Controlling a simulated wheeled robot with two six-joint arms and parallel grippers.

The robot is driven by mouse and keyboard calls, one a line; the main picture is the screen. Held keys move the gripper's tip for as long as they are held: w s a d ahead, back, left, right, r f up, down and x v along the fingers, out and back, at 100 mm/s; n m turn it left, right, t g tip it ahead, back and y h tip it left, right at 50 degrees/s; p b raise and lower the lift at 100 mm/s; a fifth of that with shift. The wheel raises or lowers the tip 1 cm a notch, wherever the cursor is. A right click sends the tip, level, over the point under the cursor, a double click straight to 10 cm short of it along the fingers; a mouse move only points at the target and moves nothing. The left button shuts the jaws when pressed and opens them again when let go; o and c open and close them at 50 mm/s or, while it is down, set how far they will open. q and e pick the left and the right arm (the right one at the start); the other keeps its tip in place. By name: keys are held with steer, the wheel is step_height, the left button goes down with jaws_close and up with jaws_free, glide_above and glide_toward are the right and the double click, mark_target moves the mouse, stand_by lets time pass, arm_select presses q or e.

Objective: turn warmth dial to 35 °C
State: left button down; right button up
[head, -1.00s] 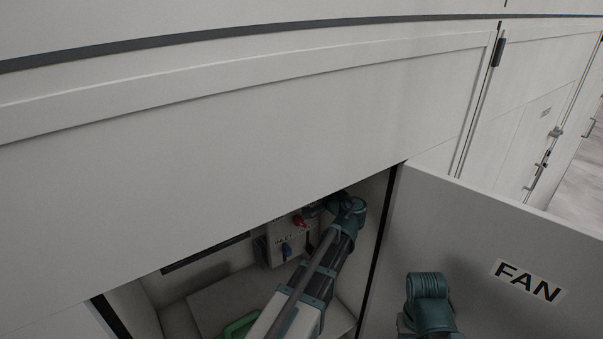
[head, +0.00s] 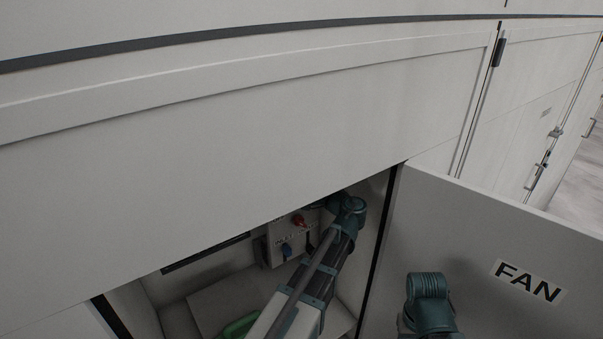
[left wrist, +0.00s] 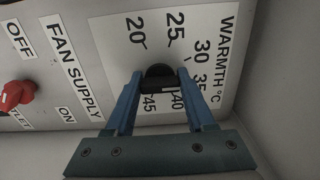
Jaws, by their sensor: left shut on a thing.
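The warmth dial (left wrist: 158,71) is a black knob on a white plate (left wrist: 108,68) marked WARMTH °C, with printed numbers from 20 to 45 around it. My left gripper (left wrist: 160,86) is shut on the knob, one blue finger on each side. The 35 mark lies to the right of the knob, partly covered by the right finger. I cannot make out which number the knob points to. In the head view my left arm reaches into the open compartment, and its gripper is not clearly seen there. My right gripper is out of the head view; only an arm joint shows.
A red knob (left wrist: 16,95) sits left of the dial by a FAN SUPPLY label with OFF and ON. The open door (head: 480,230) marked FAN stands right. A green object (head: 238,327) lies low inside.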

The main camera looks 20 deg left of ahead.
arm_select(q)
steer(key=shift+m, duration=2.1)
steer(key=shift+c, duration=1.2)
jaws_free()
steer(key=v, duration=1.4)
